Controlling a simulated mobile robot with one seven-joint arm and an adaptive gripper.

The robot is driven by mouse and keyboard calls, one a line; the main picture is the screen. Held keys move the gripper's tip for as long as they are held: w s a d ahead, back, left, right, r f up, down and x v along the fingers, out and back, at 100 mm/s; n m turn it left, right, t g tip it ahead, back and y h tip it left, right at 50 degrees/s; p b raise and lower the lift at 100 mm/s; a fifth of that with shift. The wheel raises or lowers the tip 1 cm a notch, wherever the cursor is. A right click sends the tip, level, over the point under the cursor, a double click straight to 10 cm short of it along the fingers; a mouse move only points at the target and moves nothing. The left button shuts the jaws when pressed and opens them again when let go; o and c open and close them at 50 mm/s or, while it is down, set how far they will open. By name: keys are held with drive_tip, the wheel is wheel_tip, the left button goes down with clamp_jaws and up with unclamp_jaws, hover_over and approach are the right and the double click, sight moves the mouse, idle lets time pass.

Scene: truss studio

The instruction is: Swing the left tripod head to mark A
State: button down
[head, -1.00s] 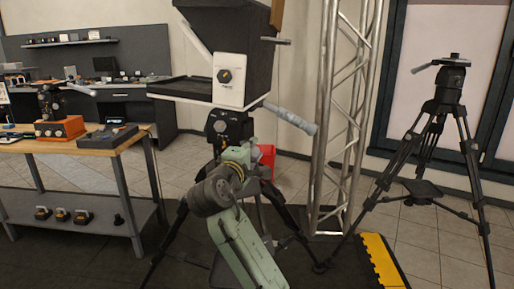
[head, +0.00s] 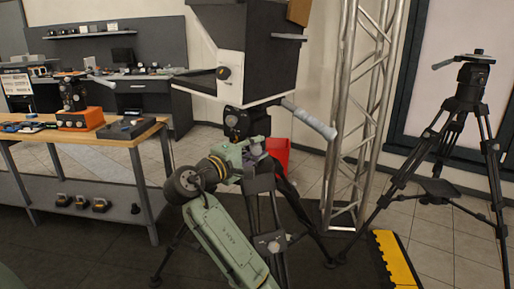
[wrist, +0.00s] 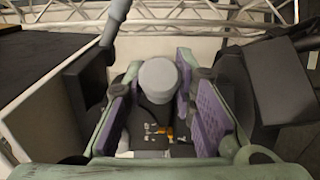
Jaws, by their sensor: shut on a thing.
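The left tripod head (head: 237,122) stands mid-view on a black tripod, under a large dark hooded box. Its grey pan handle (head: 308,118) sticks out to the right. My gripper (head: 256,152) is just below and right of the head. In the wrist view its purple-padded jaws (wrist: 158,100) are closed around a grey round-topped knob (wrist: 158,76). The pan handle also rises at upper left there (wrist: 115,22). Small white and orange markings (wrist: 160,131) show below the knob, too small to read. I cannot make out mark A.
A metal truss column (head: 365,110) stands right of the handle. Another tripod (head: 470,110) is at far right. A workbench (head: 145,132) with gear is at left. A yellow ramp edge (head: 396,262) lies on the floor. A red bin (head: 279,155) is behind the tripod.

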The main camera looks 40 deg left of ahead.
idle(0.3)
drive_tip(key=c, duration=1.3)
unclamp_jaws()
drive_tip(key=s, duration=1.2)
drive_tip(key=shift+d, duration=0.15)
